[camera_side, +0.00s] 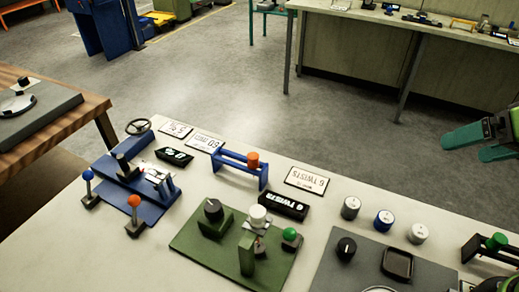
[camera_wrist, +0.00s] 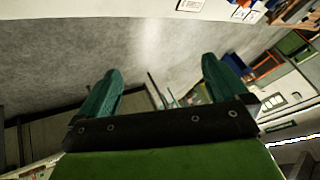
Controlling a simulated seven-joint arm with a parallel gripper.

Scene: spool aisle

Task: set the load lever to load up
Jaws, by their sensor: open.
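Small ball-topped levers stand on the pale bench (camera_side: 125,262) in the side view; no label that I can read tells which is the load lever. A blue-ball lever (camera_side: 88,175) and an orange-ball lever (camera_side: 134,201) stand by the blue device (camera_side: 148,208) at left. A green-ball lever (camera_side: 290,235) stands on the green base plate (camera_side: 190,240) in the middle. My gripper (camera_side: 445,145) is at the right edge, above and well apart from these levers, its fingers open and empty. In the wrist view my gripper (camera_wrist: 162,68) also shows spread fingers with nothing between them.
A grey plate (camera_side: 332,268) with a black knob (camera_side: 346,248) lies front right. Three capped spools (camera_side: 384,220) stand behind it. A blue rack (camera_side: 232,167) holds an orange spool. A wooden table (camera_side: 85,112) stands at left. Open grey floor lies beyond the bench.

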